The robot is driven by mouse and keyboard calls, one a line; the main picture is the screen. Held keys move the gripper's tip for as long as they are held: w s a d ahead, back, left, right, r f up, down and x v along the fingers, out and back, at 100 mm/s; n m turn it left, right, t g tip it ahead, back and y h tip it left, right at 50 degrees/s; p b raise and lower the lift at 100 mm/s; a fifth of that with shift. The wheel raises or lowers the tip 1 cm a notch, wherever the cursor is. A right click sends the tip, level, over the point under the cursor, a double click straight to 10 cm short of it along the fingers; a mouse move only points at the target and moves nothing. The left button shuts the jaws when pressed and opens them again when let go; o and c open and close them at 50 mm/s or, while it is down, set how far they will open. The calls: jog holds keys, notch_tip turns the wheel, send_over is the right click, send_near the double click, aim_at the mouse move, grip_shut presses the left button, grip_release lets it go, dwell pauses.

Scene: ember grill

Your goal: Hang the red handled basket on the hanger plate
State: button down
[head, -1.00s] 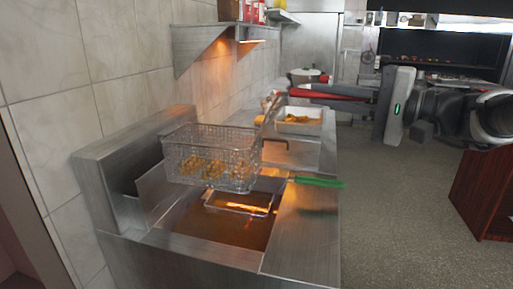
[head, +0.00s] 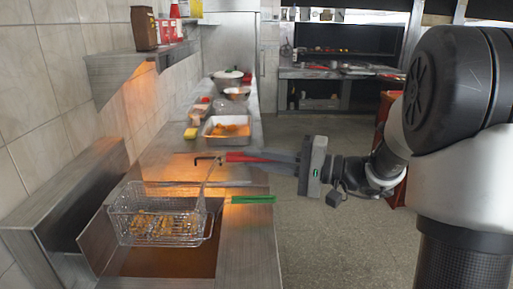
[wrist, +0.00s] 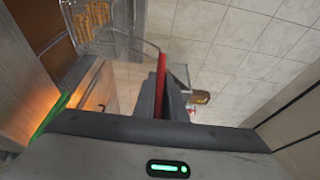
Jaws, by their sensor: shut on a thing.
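The red handled basket (head: 160,227) is a wire mesh basket holding golden fried pieces, seen over the fryer well at the lower left of the head view. Its red handle (head: 252,157) runs right into my gripper (head: 283,160), which is shut on it. A dark hook shows at the handle's inner end. In the wrist view the basket (wrist: 98,22) is at the upper left, and the red handle (wrist: 161,70) lies between my fingers (wrist: 163,95). The upright metal panel (head: 75,185) behind the fryer may be the hanger plate; I cannot tell whether the basket touches it.
A green handle (head: 252,199) lies across the fryer's right side, below the red one. A wall shelf (head: 140,65) hangs at the left. The floor (head: 310,235) at right is clear.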

aim_at(233, 157)
jog(key=shift+a+r+p, duration=0.1)
jog(key=shift+a+p, duration=0.6)
jog(key=shift+a, duration=1.7)
notch_tip(233, 157, down, 3)
jog(key=b, duration=0.4)
jog(key=shift+w, duration=0.1)
jog(key=shift+f+b, duration=0.7)
jog(key=shift+f, duration=0.05)
jog(key=c, duration=1.7)
grip_release()
